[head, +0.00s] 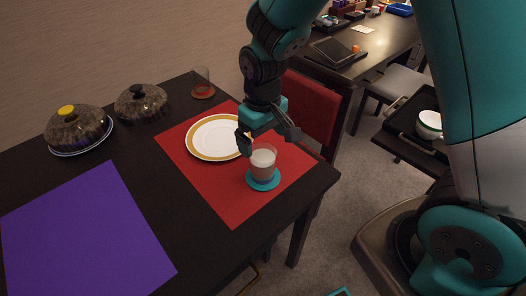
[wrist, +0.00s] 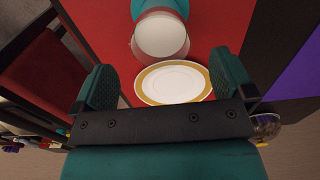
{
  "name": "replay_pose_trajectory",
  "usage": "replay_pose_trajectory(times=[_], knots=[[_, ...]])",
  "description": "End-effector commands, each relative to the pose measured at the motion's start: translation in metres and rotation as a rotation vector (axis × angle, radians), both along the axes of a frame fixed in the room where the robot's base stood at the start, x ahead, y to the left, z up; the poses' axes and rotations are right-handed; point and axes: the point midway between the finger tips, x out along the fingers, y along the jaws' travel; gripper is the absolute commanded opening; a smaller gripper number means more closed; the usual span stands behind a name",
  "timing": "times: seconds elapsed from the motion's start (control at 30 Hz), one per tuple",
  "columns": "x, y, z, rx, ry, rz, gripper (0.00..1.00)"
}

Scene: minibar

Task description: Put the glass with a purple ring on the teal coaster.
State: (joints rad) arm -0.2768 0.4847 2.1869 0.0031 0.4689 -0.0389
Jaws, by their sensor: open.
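A glass with pale contents (head: 263,165) stands upright on the teal coaster (head: 264,185), on the red placemat near the table's right edge. No purple ring can be made out on it. In the wrist view the glass (wrist: 161,36) covers part of the teal coaster (wrist: 172,6). My gripper (head: 268,138) is open and empty, just above and behind the glass; its spread fingers (wrist: 165,85) are apart from the glass in the wrist view. Another clear glass (head: 201,75) stands at the back on a reddish coaster (head: 203,93); its ring colour cannot be told.
A white plate with a gold rim (head: 215,153) lies on the red placemat (head: 230,207), close behind the glass. Two domed covers (head: 76,129) (head: 141,103) stand at the back left. A purple placemat (head: 85,235) lies bare at the left. A red chair (head: 305,108) stands behind the table.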

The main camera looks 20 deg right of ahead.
Motion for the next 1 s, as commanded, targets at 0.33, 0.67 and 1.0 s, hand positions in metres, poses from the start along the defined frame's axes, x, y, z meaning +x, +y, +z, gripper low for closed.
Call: replay_pose_trajectory(times=[0.33,0.67,1.0], knots=[[-0.005,0.003,0.049,0.016,-0.005,0.008,1.00],[-0.118,0.035,0.139,0.260,-0.041,0.185,1.00],[-0.186,0.046,0.163,0.365,-0.052,0.302,1.00]])
